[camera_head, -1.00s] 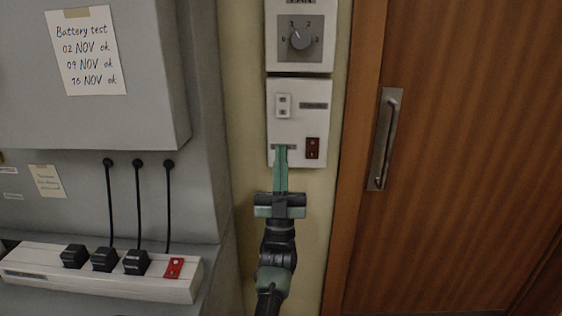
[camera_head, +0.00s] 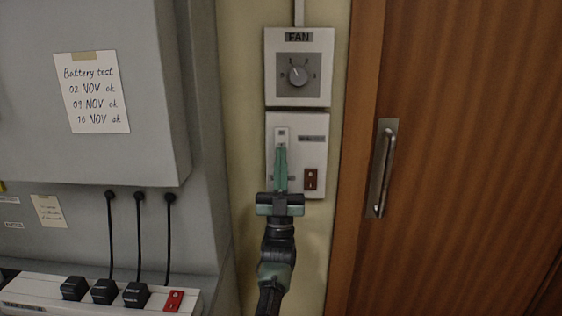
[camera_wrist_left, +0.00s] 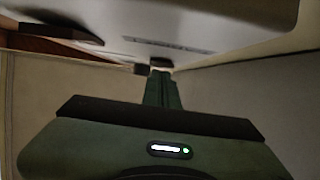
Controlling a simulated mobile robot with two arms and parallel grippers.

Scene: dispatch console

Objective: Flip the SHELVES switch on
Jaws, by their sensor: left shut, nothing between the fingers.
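A white wall panel (camera_head: 297,124) carries two switches. At its upper left is a small white switch (camera_head: 281,132). At its lower right is a dark red rocker switch (camera_head: 310,179). The lettering on the panel labels is too small to read, so I cannot tell which switch is SHELVES. My left gripper (camera_head: 281,147) is shut and empty, pointing up, its tips over the lower part of the white switch. I cannot tell whether they touch it. The green fingers also show in the left wrist view (camera_wrist_left: 161,75), below the panel (camera_wrist_left: 215,18). My right gripper is not in view.
A FAN dial plate (camera_head: 297,95) sits just above the panel. A wooden door (camera_head: 460,150) with a metal handle (camera_head: 382,168) is at the right. A grey cabinet (camera_head: 150,130) stands at the left, above a power strip (camera_head: 40,291) with black plugs and a red switch.

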